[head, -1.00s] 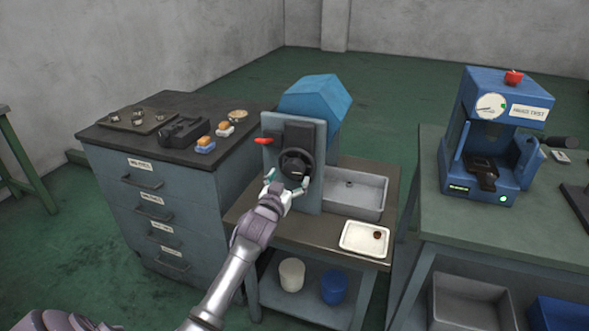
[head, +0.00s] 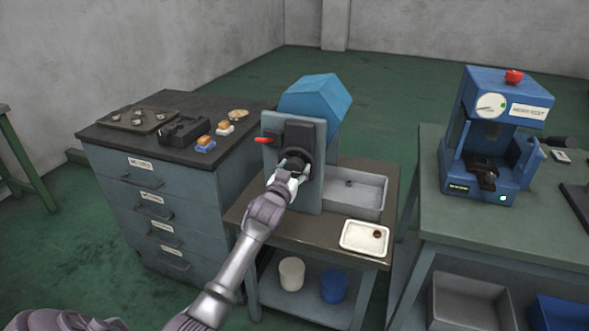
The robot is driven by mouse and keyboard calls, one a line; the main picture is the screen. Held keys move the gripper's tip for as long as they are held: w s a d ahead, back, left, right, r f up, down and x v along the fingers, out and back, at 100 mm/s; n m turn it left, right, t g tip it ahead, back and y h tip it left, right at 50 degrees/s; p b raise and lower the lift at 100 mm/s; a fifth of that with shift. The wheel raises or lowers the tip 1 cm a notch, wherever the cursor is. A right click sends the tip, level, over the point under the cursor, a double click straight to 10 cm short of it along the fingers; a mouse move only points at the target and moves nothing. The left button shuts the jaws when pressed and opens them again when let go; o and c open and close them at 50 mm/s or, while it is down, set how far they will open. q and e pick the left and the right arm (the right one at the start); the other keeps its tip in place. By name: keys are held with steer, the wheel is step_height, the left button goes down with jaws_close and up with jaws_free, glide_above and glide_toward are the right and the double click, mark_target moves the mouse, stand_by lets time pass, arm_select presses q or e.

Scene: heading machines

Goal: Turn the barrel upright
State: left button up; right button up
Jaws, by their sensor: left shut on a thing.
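The blue faceted barrel (head: 313,96) sits behind a grey upright plate (head: 306,197) on a small bench, with its axis looking tilted. A dark block and a round black handwheel or hub (head: 299,156) are on the front of the plate. A red handle (head: 263,141) sticks out to the left. My left gripper (head: 291,169) is shut on the lower front part of the black handwheel, hiding part of it. My right gripper is not in view.
A grey bin (head: 369,193) and a white tray (head: 346,241) with a small brown piece stand right of the plate. A drawer cabinet (head: 163,225) is close on the left. A blue press (head: 473,150) stands on the right bench.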

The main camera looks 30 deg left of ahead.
arm_select(q)
steer(key=shift+c, duration=0.7)
steer(key=shift+n, duration=0.3)
steer(key=n+p, duration=0.2)
steer(key=n, duration=0.1)
steer(key=shift+r, duration=0.1)
steer(key=n+p, duration=0.1)
steer(key=n, duration=0.3)
steer(key=shift+d, duration=0.1)
steer(key=n+p, duration=0.1)
steer(key=n, duration=0.3)
steer(key=shift+n, duration=0.4)
steer(key=n, duration=0.4)
steer(key=shift+n, duration=0.3)
